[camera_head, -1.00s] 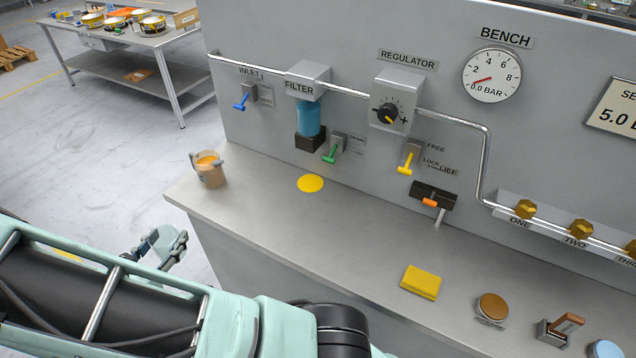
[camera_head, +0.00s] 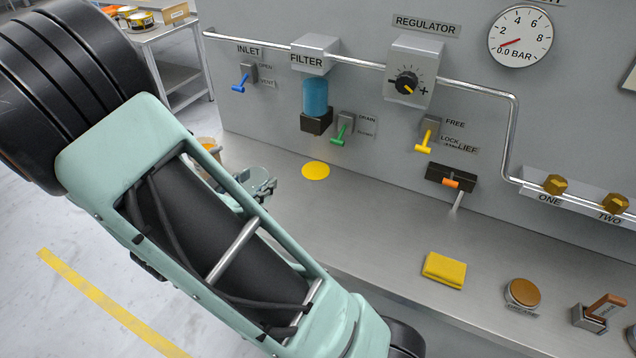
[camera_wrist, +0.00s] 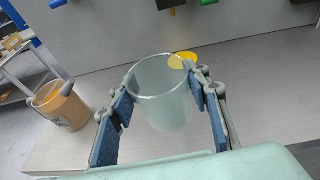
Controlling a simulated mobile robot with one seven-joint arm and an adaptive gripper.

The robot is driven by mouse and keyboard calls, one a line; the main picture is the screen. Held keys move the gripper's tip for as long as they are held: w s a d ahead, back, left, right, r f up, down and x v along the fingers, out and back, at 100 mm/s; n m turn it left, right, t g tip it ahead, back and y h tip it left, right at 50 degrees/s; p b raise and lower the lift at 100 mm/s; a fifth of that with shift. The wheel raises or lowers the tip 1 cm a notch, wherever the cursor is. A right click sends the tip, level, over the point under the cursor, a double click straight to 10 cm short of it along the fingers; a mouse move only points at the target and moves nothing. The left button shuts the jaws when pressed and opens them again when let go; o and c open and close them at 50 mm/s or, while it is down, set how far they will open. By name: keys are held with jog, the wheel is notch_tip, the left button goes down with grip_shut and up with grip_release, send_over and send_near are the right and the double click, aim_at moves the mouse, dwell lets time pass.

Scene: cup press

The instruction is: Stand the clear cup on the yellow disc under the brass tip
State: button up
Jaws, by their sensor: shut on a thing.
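The clear cup (camera_wrist: 160,100) stands upright between the two blue-padded fingers of my gripper (camera_wrist: 160,88) in the wrist view. My gripper is shut on it. In the head view my gripper (camera_head: 262,184) shows partly behind my arm, over the left end of the bench, and the cup is hard to make out. The yellow disc (camera_head: 316,170) lies flat on the bench below the filter, to the right of my gripper. In the wrist view the disc (camera_wrist: 184,59) lies beyond the cup, partly behind its rim.
A tan container with orange contents (camera_wrist: 61,106) stands left of the cup. The filter's black base (camera_head: 316,122) and the green lever (camera_head: 340,133) stick out above the disc. A yellow sponge (camera_head: 444,270) lies farther right. Bare bench lies around the disc.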

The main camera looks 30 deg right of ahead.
jog(key=shift+m+g, duration=0.3)
jog(key=s+d+r+b+x, duration=0.1)
jog(key=x, duration=0.6)
jog(key=d+r+b+x, duration=0.1)
jog(key=b+x, duration=0.1)
jog(key=x, duration=0.6)
jog(key=s+d+r+b+x, duration=0.1)
jog(key=x, duration=0.6)
jog(key=shift+s+d+b, duration=0.2)
jog(key=shift+d+b, duration=0.15)
jog(key=shift+b, duration=0.05)
notch_tip(320, 180, down, 3)
jog(key=shift+f, duration=0.25)
jog(key=shift+w+d+f, duration=0.1)
jog(key=shift+d+f, duration=0.05)
jog(key=shift+f, duration=0.15)
jog(key=shift+b, duration=0.3)
jog(key=shift+f, duration=0.25)
jog(key=o, duration=1.1)
